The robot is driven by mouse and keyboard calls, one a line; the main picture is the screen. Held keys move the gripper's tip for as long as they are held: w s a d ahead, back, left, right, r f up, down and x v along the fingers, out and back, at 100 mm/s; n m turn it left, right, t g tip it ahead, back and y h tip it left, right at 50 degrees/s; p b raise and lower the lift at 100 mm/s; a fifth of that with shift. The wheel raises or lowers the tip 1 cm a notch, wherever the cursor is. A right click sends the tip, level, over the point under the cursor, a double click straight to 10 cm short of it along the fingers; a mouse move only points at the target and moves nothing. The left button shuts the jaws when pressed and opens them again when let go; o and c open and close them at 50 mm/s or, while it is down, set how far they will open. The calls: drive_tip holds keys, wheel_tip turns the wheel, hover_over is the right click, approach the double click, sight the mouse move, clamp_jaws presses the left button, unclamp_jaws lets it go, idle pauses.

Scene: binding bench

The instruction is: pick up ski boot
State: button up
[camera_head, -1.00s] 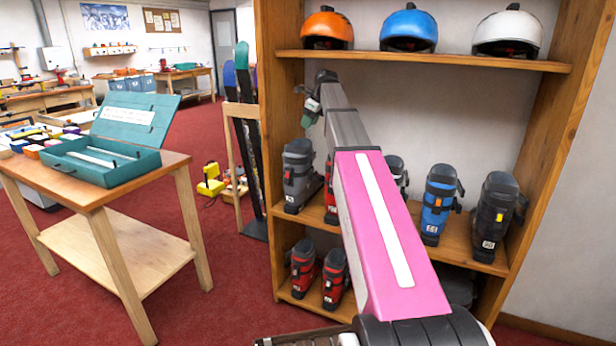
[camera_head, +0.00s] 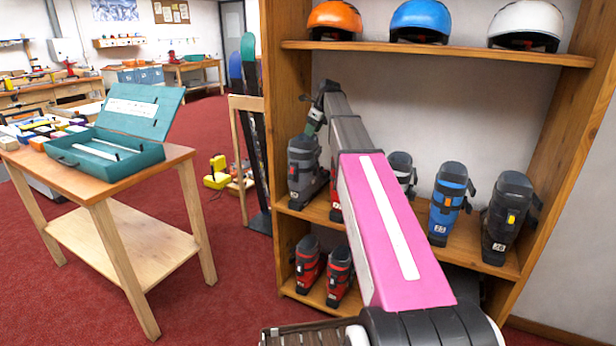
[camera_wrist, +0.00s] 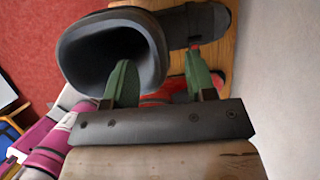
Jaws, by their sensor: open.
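The grey ski boot (camera_head: 303,172) stands upright at the left end of the middle shelf in the head view. Its dark, open cuff (camera_wrist: 105,55) fills the upper left of the wrist view. My gripper (camera_wrist: 162,80) has two green fingers, spread apart and empty. One finger overlaps the cuff's opening in the picture and the other is beyond the cuff's edge; I cannot tell whether either touches. In the head view my gripper (camera_head: 314,127) is at the boot's top, and my arm hides part of the shelf to the right.
A blue boot (camera_head: 447,203) and a dark boot (camera_head: 509,218) stand farther right. Red boots (camera_head: 338,275) are on the lower shelf. Helmets (camera_head: 419,20) line the top shelf. The wooden side wall (camera_head: 272,60) is close left of the grey boot. A table (camera_head: 95,188) stands left.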

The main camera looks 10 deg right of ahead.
drive_tip(key=x, duration=0.3)
drive_tip(key=shift+a+f, duration=0.1)
drive_tip(key=shift+f, duration=0.25)
clamp_jaws()
idle(1.1)
